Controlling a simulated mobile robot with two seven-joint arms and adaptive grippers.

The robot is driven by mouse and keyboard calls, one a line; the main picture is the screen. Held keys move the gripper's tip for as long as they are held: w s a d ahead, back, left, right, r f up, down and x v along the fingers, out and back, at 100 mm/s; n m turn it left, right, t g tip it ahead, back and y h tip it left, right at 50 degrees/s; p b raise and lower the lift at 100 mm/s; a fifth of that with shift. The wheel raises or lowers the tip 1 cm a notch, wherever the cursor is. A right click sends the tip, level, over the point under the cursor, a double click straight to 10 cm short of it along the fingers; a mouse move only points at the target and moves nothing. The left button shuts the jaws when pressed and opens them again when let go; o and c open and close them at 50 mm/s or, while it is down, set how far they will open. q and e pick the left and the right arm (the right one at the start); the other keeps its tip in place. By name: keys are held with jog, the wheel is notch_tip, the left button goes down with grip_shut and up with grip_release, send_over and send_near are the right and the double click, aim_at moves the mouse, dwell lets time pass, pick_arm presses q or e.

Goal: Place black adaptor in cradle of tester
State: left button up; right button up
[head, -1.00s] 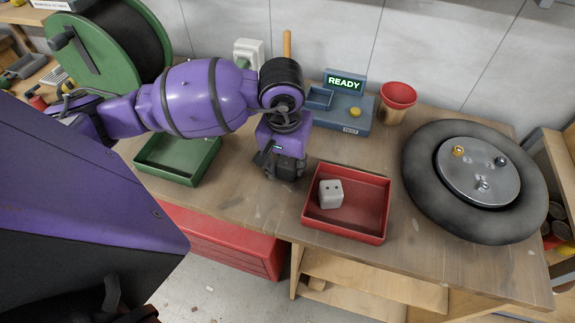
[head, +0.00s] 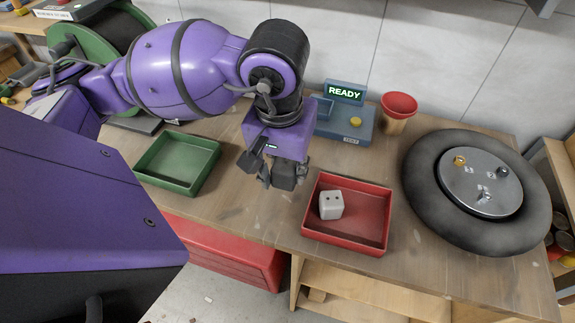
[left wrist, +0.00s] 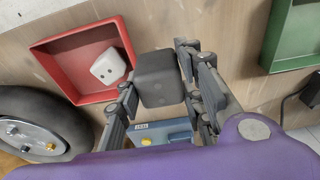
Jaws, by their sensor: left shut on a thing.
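My left gripper (head: 274,170) is shut on the black adaptor (head: 284,179) and holds it above the bench, left of the red tray. In the left wrist view the dark, blocky adaptor (left wrist: 158,78) sits between the two fingers of the gripper (left wrist: 160,72). The blue-grey tester (head: 352,131) stands at the back, its screen reading READY, with a yellow button. Its cradle (head: 323,107) is at its left end, partly hidden behind my left arm. The tester (left wrist: 174,128) also shows partly in the left wrist view. My right gripper is not in view.
The red tray (head: 364,243) holds a white adaptor (head: 330,205). A green tray (head: 194,189) stands left, apparently empty. A red funnel-like cup (head: 399,105) is right of the tester. A large tyre-like ring with a metal hub (head: 481,182) fills the right side.

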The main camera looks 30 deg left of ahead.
pick_arm(q)
jog(key=shift+s+d+r+p, duration=1.5)
jog(key=shift+s+d+p, duration=0.3)
jog(key=shift+s+p, duration=1.35)
jog(key=w+r+m, duration=0.1)
jog(key=w+m, duration=0.1)
jog(key=w, duration=0.6)
jog(key=shift+w+m, duration=0.3)
jog(key=shift+m, duration=0.1)
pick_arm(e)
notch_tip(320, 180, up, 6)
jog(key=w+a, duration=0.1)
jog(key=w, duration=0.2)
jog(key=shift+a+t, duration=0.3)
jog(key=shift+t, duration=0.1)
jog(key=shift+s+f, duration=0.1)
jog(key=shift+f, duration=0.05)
